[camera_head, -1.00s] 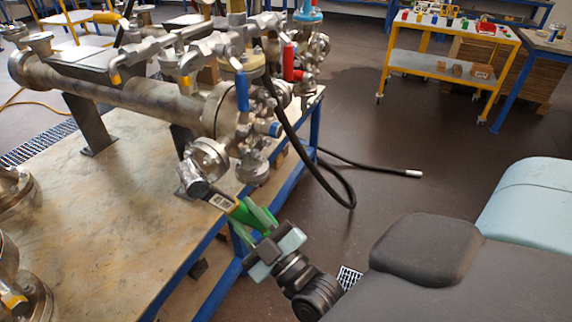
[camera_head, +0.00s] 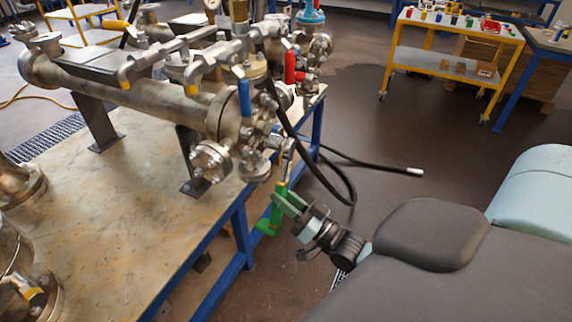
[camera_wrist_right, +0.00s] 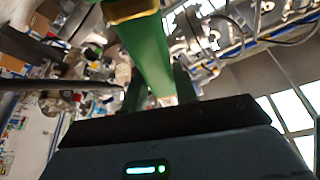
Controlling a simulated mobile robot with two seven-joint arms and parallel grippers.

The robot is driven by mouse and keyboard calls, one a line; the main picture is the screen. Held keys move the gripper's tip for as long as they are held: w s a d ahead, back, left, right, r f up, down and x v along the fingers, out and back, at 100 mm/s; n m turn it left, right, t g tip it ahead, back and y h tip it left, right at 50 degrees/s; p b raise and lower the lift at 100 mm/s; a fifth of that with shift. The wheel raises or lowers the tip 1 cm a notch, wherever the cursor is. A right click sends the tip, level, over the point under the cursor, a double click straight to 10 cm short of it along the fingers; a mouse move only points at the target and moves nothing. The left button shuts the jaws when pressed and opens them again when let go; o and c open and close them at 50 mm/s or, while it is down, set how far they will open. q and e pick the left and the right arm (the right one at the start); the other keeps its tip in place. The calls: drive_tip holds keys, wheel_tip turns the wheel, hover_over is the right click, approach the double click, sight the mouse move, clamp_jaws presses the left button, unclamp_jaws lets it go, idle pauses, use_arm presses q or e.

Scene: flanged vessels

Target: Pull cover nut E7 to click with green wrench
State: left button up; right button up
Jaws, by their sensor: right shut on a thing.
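My right gripper (camera_head: 281,200) is shut on the green wrench (camera_head: 278,191) beside the table's front edge. The wrench stands nearly upright, with its green handle end below the fingers and its metal head (camera_head: 288,153) up by the right side of the vessel's flanged end (camera_head: 228,118). I cannot tell whether the head touches a nut. Cover nut E7 cannot be picked out among the bolts there. In the right wrist view the green wrench (camera_wrist_right: 145,52) runs up from between the fingers (camera_wrist_right: 160,90), and its head is out of frame. My left gripper is not in view.
The vessel lies on a worn table with blue legs (camera_head: 241,235). A blue-handled valve (camera_head: 244,98) and a red-handled valve (camera_head: 290,66) stand near the wrench. A black hose (camera_head: 345,165) hangs behind it. A yellow cart (camera_head: 450,70) stands farther back; the floor between is clear.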

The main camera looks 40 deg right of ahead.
drive_tip(key=shift+r, duration=0.1)
drive_tip(key=w, duration=0.1)
drive_tip(key=w+a, duration=0.1)
drive_tip(key=w, duration=0.1)
drive_tip(key=w+b, duration=0.1)
drive_tip(key=shift+w+a, duration=0.15)
drive_tip(key=shift+a, duration=0.25)
drive_tip(key=shift+w+a, duration=0.1)
drive_tip(key=shift+w, duration=0.15)
drive_tip(key=shift+w+a+b, duration=0.3)
drive_tip(key=shift+w+b, duration=0.05)
drive_tip(key=shift+w, duration=0.25)
drive_tip(key=shift+w+a, duration=0.1)
drive_tip(key=shift+w, duration=0.15)
idle(0.5)
